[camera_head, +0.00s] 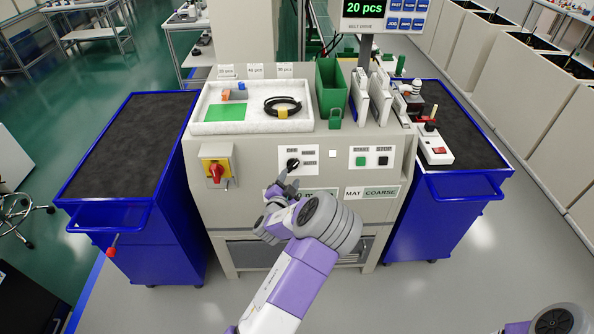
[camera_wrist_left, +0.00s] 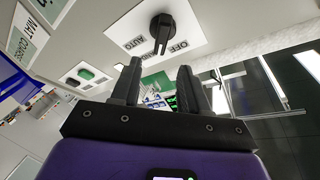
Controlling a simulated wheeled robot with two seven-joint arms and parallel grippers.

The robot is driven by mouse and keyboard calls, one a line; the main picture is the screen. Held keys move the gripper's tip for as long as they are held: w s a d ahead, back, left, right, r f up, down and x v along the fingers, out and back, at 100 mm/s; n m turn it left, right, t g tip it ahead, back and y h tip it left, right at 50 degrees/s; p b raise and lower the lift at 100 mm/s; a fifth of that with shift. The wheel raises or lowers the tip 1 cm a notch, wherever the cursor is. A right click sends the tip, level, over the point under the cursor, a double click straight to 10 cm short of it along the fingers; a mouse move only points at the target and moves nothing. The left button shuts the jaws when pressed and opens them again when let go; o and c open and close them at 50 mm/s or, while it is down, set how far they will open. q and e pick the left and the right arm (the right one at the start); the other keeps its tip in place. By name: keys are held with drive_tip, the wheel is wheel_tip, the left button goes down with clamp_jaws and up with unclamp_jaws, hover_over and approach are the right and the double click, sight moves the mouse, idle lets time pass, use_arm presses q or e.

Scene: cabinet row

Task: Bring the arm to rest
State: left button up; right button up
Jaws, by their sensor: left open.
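My left gripper (camera_head: 283,184) is in front of the cabinet's front panel, just below the black rotary knob (camera_head: 293,163). In the left wrist view its two dark fingers (camera_wrist_left: 158,75) stand apart with nothing between them. That view shows the knob (camera_wrist_left: 161,27) on its white plate, marked AUTO and OFF, beyond the fingertips and apart from them. My left arm (camera_head: 300,270) reaches up from the bottom and hides part of the lower panel. Part of my right arm (camera_head: 555,322) shows at the bottom right corner; its gripper is out of view.
The grey cabinet (camera_head: 225,222) also carries a red-yellow switch (camera_head: 216,172) and green and black buttons (camera_head: 371,160). A white tray (camera_head: 205,116) and a green bin (camera_head: 331,88) stand on top. Blue carts (camera_head: 178,235) (camera_head: 440,215) flank it. Open floor lies in front.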

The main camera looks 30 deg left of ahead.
use_arm(q)
drive_tip(key=s+d+f+n+g+h, duration=0.1)
drive_tip(key=s+d+f+n+g, duration=0.25)
drive_tip(key=s+f, duration=0.55)
drive_tip(key=s+d+f+n+g, duration=0.2)
drive_tip(key=s+f+g, duration=0.3)
drive_tip(key=f, duration=0.7)
drive_tip(key=s+d+f+n+g+h, duration=0.1)
drive_tip(key=s+d+g+h, duration=0.2)
drive_tip(key=s+d, duration=0.5)
drive_tip(key=s+d+f+n+g+h, duration=0.1)
drive_tip(key=s+d+g+h, duration=0.3)
drive_tip(key=s+d, duration=0.5)
drive_tip(key=d, duration=0.4)
drive_tip(key=shift+s+d+f+h, duration=0.25)
drive_tip(key=shift+d+f+h, duration=0.05)
drive_tip(key=shift+d+h, duration=0.1)
